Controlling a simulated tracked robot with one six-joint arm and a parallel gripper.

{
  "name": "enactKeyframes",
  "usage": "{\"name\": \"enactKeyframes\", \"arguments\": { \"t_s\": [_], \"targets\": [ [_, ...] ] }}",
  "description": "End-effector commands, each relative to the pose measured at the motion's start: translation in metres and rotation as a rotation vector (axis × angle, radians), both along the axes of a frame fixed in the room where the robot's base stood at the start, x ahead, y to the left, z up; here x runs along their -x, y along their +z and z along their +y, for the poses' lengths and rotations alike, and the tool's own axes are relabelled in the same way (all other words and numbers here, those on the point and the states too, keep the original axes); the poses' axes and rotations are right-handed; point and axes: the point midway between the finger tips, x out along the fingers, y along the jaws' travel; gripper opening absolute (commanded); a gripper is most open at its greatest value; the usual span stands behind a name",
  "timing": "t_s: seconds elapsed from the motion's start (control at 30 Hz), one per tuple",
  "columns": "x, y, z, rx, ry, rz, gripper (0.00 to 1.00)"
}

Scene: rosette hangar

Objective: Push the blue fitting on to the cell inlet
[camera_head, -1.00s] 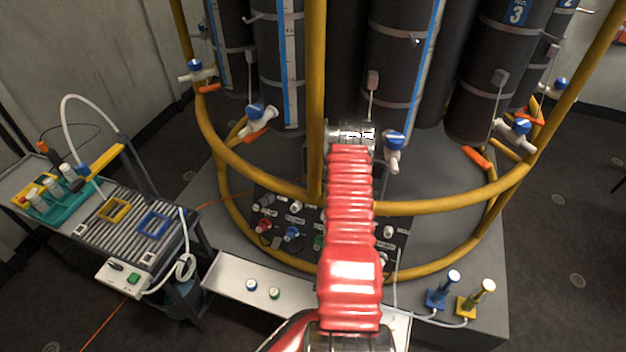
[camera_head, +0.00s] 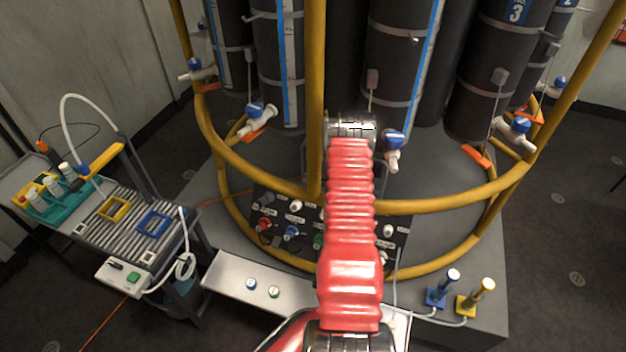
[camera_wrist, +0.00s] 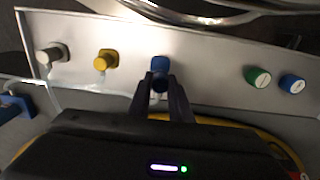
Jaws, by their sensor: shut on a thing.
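The blue fitting (camera_wrist: 160,66) is in the middle of the wrist view, against the metal plate (camera_wrist: 210,65). My gripper (camera_wrist: 160,84) is shut on it, with a dark finger on each side. I cannot tell whether the fitting is seated on the plate or held just off it. A yellow fitting (camera_wrist: 105,60) and a grey fitting (camera_wrist: 53,53) are to its left, with pale tubing below them. In the head view my red arm hides my gripper and the blue fitting. No cell inlet label is readable.
A green cap (camera_wrist: 257,77) and a blue cap (camera_wrist: 291,83) are on the plate's right in the wrist view. A yellow rail (camera_head: 440,205) rings dark columns (camera_head: 400,60). A cart (camera_head: 150,222) stands left. Blue (camera_head: 441,292) and yellow (camera_head: 474,300) stands are at right.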

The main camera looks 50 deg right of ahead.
Motion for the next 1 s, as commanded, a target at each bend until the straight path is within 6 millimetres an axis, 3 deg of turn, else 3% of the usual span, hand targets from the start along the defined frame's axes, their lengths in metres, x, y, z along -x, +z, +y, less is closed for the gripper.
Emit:
{"name": "enactKeyframes", "arguments": {
  "t_s": [0.37,0.77,1.0],
  "targets": [
    [-0.008,0.001,0.007,0.077,0.034,-0.034,0.0],
    [-0.072,0.014,0.024,0.241,0.165,-0.129,0.0],
    [-0.13,0.028,0.027,0.331,0.194,-0.185,0.0]
  ]
}}
